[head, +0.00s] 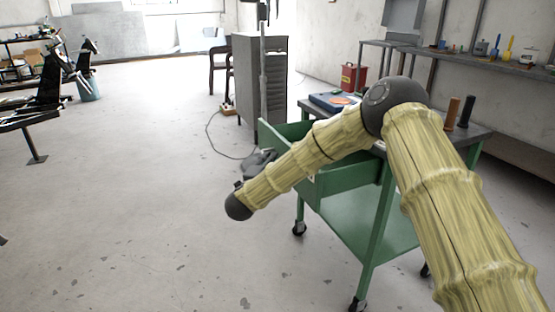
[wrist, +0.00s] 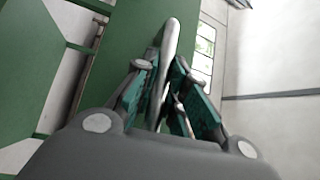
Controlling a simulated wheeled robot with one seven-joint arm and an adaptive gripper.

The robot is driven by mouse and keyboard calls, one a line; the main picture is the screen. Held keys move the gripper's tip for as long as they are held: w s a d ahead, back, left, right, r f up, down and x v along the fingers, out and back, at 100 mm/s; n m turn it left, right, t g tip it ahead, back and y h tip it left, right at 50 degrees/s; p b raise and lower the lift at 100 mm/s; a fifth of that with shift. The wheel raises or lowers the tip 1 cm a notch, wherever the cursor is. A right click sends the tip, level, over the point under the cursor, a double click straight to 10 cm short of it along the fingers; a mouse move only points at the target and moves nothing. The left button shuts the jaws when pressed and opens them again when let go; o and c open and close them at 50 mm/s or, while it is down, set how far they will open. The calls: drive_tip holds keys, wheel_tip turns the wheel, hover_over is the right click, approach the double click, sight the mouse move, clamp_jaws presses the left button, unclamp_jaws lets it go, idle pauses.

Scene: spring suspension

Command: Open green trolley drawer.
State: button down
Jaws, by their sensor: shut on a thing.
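The green trolley (head: 372,222) stands right of centre in the head view, on castors. Its green drawer (head: 345,180) sticks out to the left from under the top, and part of its open inside shows. My gripper (head: 259,163) is at the drawer's outer front, partly hidden behind my own arm. In the wrist view my gripper (wrist: 178,88) has its teal finger pads on both sides of a pale grey bar handle (wrist: 171,42) and is shut on it. The green drawer front (wrist: 120,60) fills the left of that view. The handle is hidden in the head view.
On the trolley top are a blue case (head: 330,102) and two upright cylinders (head: 466,112). A grey cabinet (head: 262,80) stands behind, with a cable on the floor. A wall shelf (head: 480,62) runs at right. The floor left of the trolley is clear.

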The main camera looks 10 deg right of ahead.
drive_tip(key=shift+a+f, duration=0.1)
drive_tip(key=shift+a, duration=0.1)
drive_tip(key=c, duration=1.5)
unclamp_jaws()
drive_tip(key=shift+o, duration=0.2)
drive_tip(key=shift+s, duration=0.1)
drive_tip(key=v, duration=1.1)
drive_tip(key=shift+s, duration=0.4)
drive_tip(key=shift+a, duration=0.15)
